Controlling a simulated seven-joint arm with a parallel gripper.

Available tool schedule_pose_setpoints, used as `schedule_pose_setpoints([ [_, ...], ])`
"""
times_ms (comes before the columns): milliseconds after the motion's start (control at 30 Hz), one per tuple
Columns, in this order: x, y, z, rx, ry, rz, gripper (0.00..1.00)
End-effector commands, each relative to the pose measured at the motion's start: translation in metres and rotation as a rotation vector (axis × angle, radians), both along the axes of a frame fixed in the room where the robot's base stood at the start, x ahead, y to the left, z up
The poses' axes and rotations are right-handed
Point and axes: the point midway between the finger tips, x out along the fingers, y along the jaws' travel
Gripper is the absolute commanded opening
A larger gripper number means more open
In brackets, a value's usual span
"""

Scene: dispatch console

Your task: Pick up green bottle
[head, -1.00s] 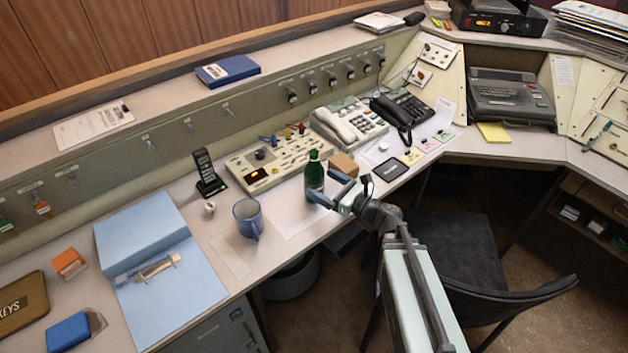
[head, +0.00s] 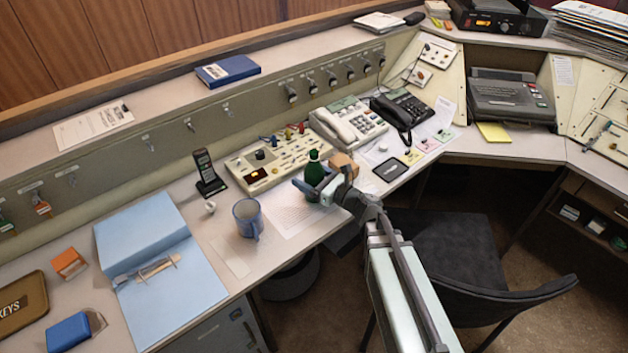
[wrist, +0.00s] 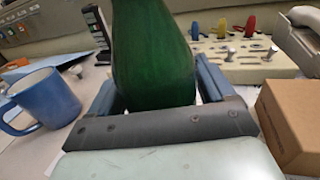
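The green bottle (head: 314,172) stands upright on the desk, on or at the edge of a printed sheet. My gripper (head: 316,186) has reached it from the front right, with its blue fingers on either side of the bottle. In the wrist view the bottle (wrist: 153,55) fills the space between the fingers (wrist: 158,92), its top cut off by the frame. The fingers look spread around its body. Firm contact on both sides is not clear, and the bottle's base is hidden behind the gripper.
A blue mug (head: 247,218) stands to the left of the bottle. A small cardboard box (head: 344,163) is close on the right, near my gripper. A switch panel (head: 268,163) lies behind, with a phone (head: 345,122) farther right. A chair (head: 470,250) stands in front of the desk.

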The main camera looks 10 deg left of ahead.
Motion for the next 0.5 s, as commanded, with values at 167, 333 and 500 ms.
schedule_pose_setpoints([
  [167, -0.0001, -0.0002, -0.0001, 0.000, 0.000, 0.000, 0.65],
  [333, -0.0001, -0.0002, -0.0001, 0.000, 0.000, 0.000, 0.48],
  [500, -0.0001, -0.0002, -0.0001, 0.000, 0.000, 0.000, 0.32],
])
